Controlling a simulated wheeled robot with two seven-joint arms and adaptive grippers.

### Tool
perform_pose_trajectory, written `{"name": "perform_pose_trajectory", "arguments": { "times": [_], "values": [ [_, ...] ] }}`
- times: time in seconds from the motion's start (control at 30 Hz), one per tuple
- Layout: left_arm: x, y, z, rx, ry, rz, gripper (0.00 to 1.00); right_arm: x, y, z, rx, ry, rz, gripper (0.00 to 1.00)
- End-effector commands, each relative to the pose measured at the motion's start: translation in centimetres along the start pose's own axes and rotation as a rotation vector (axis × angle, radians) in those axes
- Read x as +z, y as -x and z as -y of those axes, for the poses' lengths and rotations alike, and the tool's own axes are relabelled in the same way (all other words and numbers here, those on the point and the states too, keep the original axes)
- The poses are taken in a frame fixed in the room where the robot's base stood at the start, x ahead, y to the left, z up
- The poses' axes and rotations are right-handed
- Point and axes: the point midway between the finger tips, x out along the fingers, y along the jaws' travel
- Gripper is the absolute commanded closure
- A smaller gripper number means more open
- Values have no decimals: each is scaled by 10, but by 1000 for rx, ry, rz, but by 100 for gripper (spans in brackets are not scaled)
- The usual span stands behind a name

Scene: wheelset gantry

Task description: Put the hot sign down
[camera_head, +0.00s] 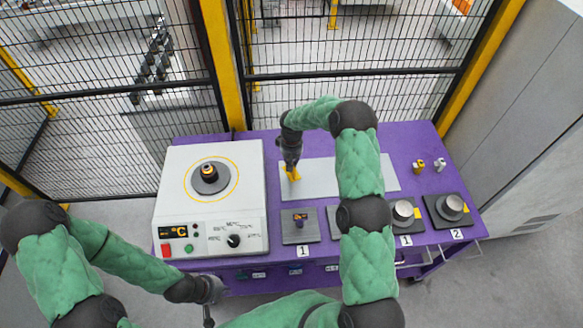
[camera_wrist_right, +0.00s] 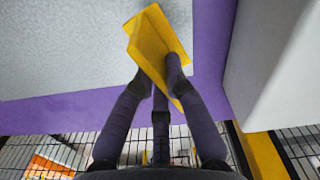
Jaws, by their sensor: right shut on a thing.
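The hot sign (camera_head: 292,174) is a small yellow folded piece at the left end of a pale flat plate (camera_head: 322,178) on the purple table. My right gripper (camera_head: 291,165) comes down from above and is shut on the sign. In the right wrist view the right gripper's dark fingers (camera_wrist_right: 163,82) pinch the yellow sign (camera_wrist_right: 152,38) over the pale surface. I cannot tell whether the sign touches the plate. My left gripper (camera_head: 208,314) is low in front of the table, away from the sign; its finger opening does not show clearly.
A white heater box (camera_head: 172,215) with a dial stands left of the plate. Dark square stands (camera_head: 300,234) line the table's front. Small yellow and white pieces (camera_head: 419,166) are at the right. A mesh fence (camera_head: 360,90) rises behind. The plate's right part is clear.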

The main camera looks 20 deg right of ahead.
Motion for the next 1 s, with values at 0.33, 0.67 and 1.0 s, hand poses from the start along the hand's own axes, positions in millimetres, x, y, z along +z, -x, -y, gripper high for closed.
{"name": "perform_pose_trajectory", "arguments": {
  "times": [0.33,0.67,1.0],
  "values": [
    [0,0,0,0,0,0,100,-12,-16,-6,0,-1,-1,100],
    [0,0,0,0,0,0,100,-12,-45,-7,0,0,-3,100],
    [0,-4,1,0,0,0,100,-11,-49,-6,-1,0,-1,78]
  ]
}}
